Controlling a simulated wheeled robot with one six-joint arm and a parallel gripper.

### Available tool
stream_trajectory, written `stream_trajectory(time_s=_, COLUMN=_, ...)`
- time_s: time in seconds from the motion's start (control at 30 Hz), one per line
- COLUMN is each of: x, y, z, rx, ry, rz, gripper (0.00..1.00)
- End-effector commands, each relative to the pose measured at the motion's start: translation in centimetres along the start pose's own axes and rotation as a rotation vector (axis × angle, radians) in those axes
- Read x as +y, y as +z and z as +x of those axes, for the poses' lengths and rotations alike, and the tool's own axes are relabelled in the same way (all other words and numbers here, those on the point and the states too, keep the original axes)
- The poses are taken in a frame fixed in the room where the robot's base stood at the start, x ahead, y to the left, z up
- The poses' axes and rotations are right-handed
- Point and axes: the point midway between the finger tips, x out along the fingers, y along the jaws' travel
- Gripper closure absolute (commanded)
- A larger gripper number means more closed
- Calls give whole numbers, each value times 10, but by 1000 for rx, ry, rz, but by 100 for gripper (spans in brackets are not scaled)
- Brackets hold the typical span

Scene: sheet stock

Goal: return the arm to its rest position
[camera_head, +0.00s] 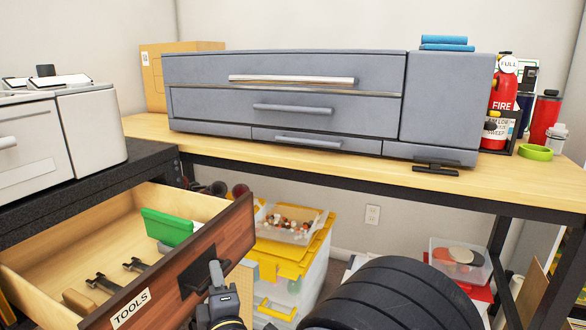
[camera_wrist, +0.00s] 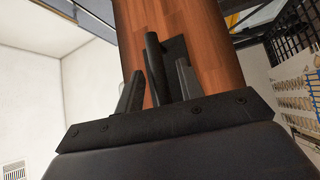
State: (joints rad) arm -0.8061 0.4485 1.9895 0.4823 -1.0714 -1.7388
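My gripper (camera_head: 217,272) is at the front of an open wooden drawer (camera_head: 205,235) labelled TOOLS, by its black handle (camera_head: 193,271). In the wrist view, the two fingers of my gripper (camera_wrist: 160,80) stand apart, one on each side of the handle bar (camera_wrist: 155,65). Narrow gaps show between the bar and the fingers, so my gripper looks open around it. The drawer holds a green object (camera_head: 167,227) and several dark and brown tools.
A wooden workbench (camera_head: 350,180) carries a grey drawer cabinet (camera_head: 285,95), a fire extinguisher (camera_head: 501,100) and a green ring (camera_head: 535,153). Below it are a yellow-lidded bin (camera_head: 290,255) and a clear container (camera_head: 460,257). A white unit (camera_head: 90,125) stands at left.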

Motion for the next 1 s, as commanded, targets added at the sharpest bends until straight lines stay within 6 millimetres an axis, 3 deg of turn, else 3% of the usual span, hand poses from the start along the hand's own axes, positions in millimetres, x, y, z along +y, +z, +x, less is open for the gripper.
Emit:
stream_trajectory(time_s=0.2, x=0, y=0, z=16, rx=1, ry=0, rz=0, gripper=64)
stream_trajectory(time_s=0.67, x=0, y=1, z=15, rx=-1, ry=0, rz=1, gripper=64)
stream_trajectory(time_s=1.0, x=-1, y=25, z=17, rx=-33, ry=-2, rz=12, gripper=64)
